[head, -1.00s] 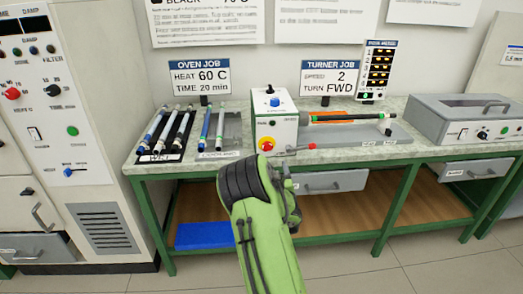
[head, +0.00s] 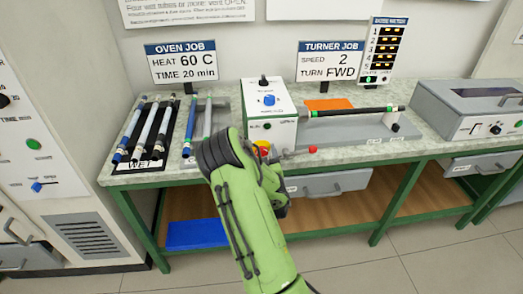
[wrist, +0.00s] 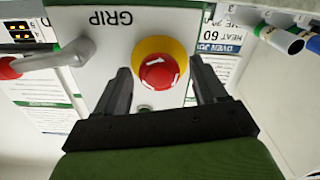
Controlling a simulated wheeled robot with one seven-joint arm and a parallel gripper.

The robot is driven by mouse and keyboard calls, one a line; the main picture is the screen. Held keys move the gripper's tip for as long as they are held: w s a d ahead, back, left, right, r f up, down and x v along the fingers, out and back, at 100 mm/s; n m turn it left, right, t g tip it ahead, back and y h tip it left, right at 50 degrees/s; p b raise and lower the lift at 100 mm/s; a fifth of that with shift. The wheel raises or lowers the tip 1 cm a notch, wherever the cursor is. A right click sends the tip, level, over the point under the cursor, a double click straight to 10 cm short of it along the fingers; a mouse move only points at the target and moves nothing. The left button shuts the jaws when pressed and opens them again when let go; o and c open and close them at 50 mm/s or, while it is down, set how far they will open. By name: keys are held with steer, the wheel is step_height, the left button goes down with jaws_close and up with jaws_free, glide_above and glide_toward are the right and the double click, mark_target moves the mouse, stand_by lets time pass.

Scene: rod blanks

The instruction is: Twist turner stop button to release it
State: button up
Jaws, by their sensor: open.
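The turner (head: 270,105) is a white box on the bench with a blue knob on its sloped top. Its red stop button on a yellow ring (head: 262,148) is mostly hidden behind my arm in the head view. In the wrist view the red button (wrist: 160,72) is in full view, with white arrow marks on its face. My gripper (wrist: 165,80) is open, one dark finger on each side of the button. I cannot tell whether either finger touches it. My green arm covers the gripper in the head view.
A grey lever with a red knob (wrist: 40,63) sticks out left of the button in the wrist view. A dark rod (head: 350,111) lies along the turner's bed. Rods lie on the WET rack (head: 140,162) at left. A grey-lidded box (head: 490,112) stands at right.

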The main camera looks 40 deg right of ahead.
steer(key=shift+c, duration=0.3)
steer(key=c, duration=1)
steer(key=shift+m, duration=0.3)
steer(key=m, duration=0.4)
steer(key=shift+s+r, duration=0.1)
steer(key=shift+r+m, duration=0.1)
steer(key=shift+m, duration=1.4)
